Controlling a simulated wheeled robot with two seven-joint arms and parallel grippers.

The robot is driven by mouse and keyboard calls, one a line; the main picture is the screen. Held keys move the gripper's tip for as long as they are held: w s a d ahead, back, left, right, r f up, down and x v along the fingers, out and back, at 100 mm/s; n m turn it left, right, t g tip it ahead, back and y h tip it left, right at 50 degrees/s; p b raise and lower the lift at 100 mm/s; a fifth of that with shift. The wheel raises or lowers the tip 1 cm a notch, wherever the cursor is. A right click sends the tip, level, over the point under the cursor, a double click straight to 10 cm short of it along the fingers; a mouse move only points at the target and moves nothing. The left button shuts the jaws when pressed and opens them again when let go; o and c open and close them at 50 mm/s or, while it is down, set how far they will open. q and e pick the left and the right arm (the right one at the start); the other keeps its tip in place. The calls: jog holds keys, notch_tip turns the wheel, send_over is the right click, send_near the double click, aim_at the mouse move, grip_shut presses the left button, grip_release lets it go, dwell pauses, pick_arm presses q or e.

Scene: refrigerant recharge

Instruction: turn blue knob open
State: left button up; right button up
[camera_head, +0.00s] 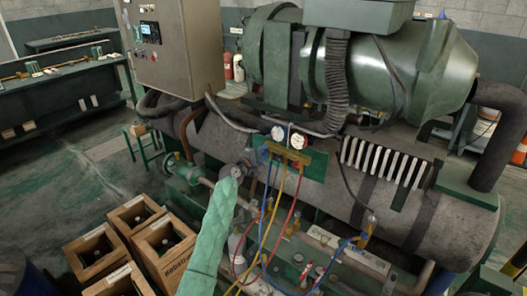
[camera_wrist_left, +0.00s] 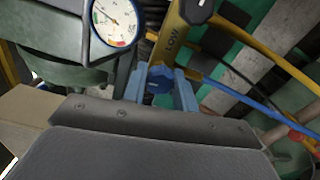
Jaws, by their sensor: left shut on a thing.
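The blue knob (camera_wrist_left: 159,79) sits at the low side of the yellow gauge manifold (camera_wrist_left: 183,40), which is marked LOW. My left gripper (camera_wrist_left: 160,92) has its two blue fingers on either side of the knob and is shut on it. In the head view, my green-sleeved left arm reaches up to the left end of the manifold (camera_head: 292,156), with the left gripper (camera_head: 262,155) there. The knob is hard to make out in that view. My right gripper is not in view.
A white gauge (camera_wrist_left: 114,22) is close to the left fingers. Blue (camera_head: 266,220), yellow (camera_head: 276,205) and red (camera_head: 289,220) hoses hang below the manifold. The large green compressor unit (camera_head: 400,75) stands behind. Open wooden crates (camera_head: 168,262) stand on the floor at lower left.

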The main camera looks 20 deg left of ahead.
aim_at(263, 153)
pick_arm(q)
jog(key=shift+n, duration=0.3)
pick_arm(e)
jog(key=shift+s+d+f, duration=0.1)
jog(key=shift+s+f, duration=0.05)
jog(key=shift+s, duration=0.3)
pick_arm(q)
jog(key=o, duration=1)
jog(key=shift+c, duration=0.2)
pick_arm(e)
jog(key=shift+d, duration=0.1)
pick_arm(q)
jog(key=shift+s+a+f, duration=0.1)
jog(key=shift+s, duration=0.1)
jog(key=b+v, duration=0.2)
jog(key=v, duration=0.3)
jog(key=shift+s+a+f, duration=0.1)
jog(key=shift+s+a, duration=0.05)
jog(key=shift+s, duration=0.15)
jog(key=shift+b+v, duration=0.3)
jog(key=shift+v, duration=0.55)
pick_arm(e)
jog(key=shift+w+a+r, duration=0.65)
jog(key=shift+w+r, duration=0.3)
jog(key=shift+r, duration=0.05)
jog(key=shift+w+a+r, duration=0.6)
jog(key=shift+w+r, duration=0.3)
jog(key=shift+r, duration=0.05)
